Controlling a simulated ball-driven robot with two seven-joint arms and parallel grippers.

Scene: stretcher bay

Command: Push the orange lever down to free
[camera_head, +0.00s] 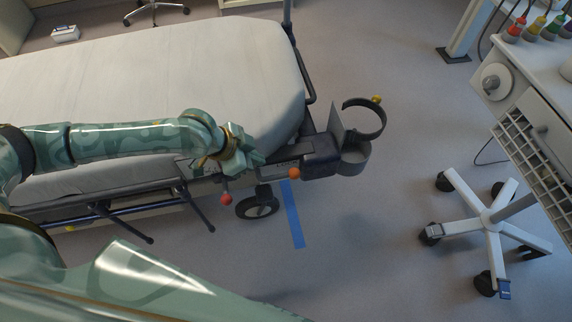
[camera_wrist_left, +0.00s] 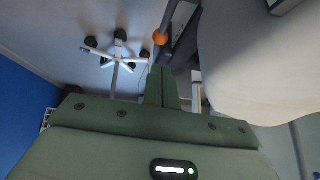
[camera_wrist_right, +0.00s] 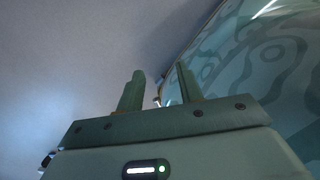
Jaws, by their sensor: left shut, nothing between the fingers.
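The orange lever's round knob (camera_head: 294,173) is at the near right corner of the stretcher (camera_head: 230,60), beside a grey bracket. In the left wrist view the orange knob (camera_wrist_left: 160,38) shows just beyond the fingertips, a little to their left. My left gripper (camera_head: 258,158) is over the stretcher's near side rail, to the left of the orange knob and apart from it. Its fingers (camera_wrist_left: 163,78) are closed together and empty. A red knob (camera_head: 227,199) hangs below the gripper. My right gripper (camera_wrist_right: 158,75) has its fingers apart with nothing between them.
A dark ring holder (camera_head: 365,120) sticks out at the stretcher's end. A caster wheel (camera_head: 257,206) is below the rail. A white cart (camera_head: 530,90) and its wheeled base (camera_head: 490,218) stand at the right. The floor between is clear, with a blue tape strip (camera_head: 292,215).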

